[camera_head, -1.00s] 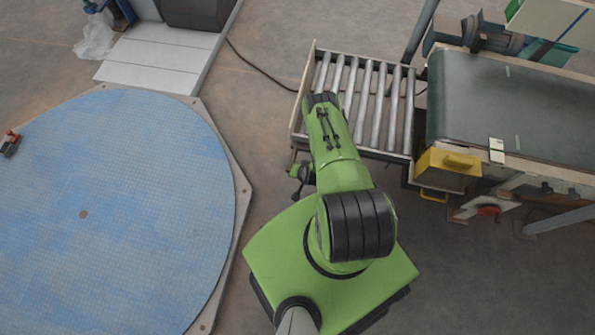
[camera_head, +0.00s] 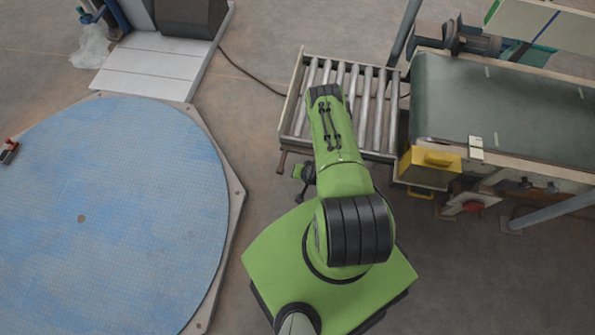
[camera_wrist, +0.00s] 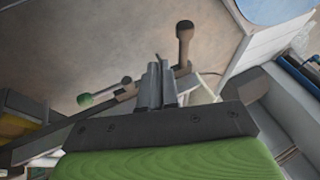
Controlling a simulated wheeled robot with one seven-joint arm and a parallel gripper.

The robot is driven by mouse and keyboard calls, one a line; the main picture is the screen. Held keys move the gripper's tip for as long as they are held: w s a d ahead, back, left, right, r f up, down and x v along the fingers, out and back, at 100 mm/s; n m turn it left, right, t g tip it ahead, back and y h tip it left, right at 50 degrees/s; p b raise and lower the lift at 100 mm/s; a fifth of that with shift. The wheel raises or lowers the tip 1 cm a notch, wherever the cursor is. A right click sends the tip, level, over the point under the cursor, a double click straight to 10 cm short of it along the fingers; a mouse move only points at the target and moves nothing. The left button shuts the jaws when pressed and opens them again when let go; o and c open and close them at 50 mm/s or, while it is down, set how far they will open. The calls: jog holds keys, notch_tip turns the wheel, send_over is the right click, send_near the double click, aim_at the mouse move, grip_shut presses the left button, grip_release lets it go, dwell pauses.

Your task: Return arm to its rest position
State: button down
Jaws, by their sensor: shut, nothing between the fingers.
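My gripper (camera_wrist: 160,84) shows in the middle of the wrist view. Its two dark fingers lie close together, shut with nothing between them. My green arm stands above my base in the head view, folded with its upper part reaching toward the roller conveyor (camera_head: 374,110). A small dark and green part of my arm end shows to the left of it; the fingers cannot be made out there.
A large blue round platform (camera_head: 120,210) lies to the left. A green belt conveyor (camera_head: 500,110) with a yellow box (camera_head: 430,165) at its end stands right. White panels (camera_head: 150,65) lie at the upper left. Bare floor (camera_head: 255,125) lies between platform and roller conveyor.

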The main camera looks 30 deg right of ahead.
jog(key=shift+p+v, duration=0.55)
jog(key=shift+v, duration=1.25)
